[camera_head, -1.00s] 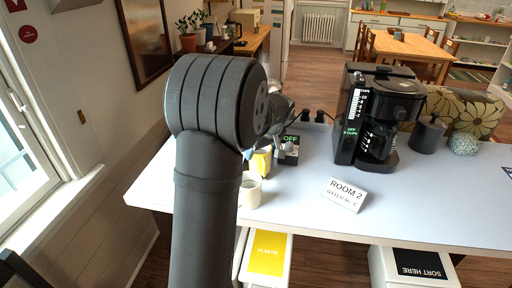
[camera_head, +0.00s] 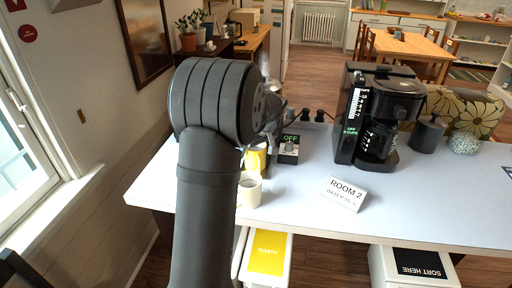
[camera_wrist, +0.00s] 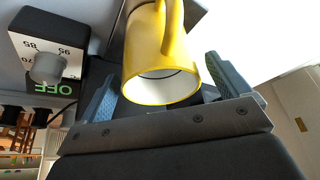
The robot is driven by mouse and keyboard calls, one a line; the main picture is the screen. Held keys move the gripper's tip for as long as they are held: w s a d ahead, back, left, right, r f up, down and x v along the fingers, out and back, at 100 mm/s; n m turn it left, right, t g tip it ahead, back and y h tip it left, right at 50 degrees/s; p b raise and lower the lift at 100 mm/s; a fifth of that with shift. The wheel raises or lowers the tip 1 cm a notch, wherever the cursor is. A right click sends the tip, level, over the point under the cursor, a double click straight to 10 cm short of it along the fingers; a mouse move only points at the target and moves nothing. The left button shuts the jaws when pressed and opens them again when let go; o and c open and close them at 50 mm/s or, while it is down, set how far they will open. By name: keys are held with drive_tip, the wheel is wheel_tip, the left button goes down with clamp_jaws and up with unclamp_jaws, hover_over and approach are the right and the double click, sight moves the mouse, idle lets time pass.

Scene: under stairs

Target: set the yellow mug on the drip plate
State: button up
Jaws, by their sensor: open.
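The yellow mug (camera_head: 256,158) is at the left end of the table, partly hidden by my arm in the head view. In the wrist view, which is upside down, the mug (camera_wrist: 160,55) has its open rim facing me and its handle at the top. My gripper (camera_wrist: 163,90) is open, with one finger on each side of the mug near its rim; contact cannot be told. A grey flat edge (camera_wrist: 197,14) shows behind the mug's base, perhaps the drip plate. Whether the base rests on it is hidden.
A small box with an OFF display (camera_head: 289,149) stands close right of the mug. A cream mug (camera_head: 249,190) is in front. A black coffee maker (camera_head: 378,115) and a ROOM 2 sign (camera_head: 344,194) are farther right. The table's front right is clear.

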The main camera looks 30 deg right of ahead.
drive_tip(key=v, duration=1.2)
drive_tip(key=shift+r, duration=0.15)
drive_tip(key=x, duration=1.2)
drive_tip(key=shift+s+r, duration=0.35)
drive_tip(key=shift+s, duration=1.1)
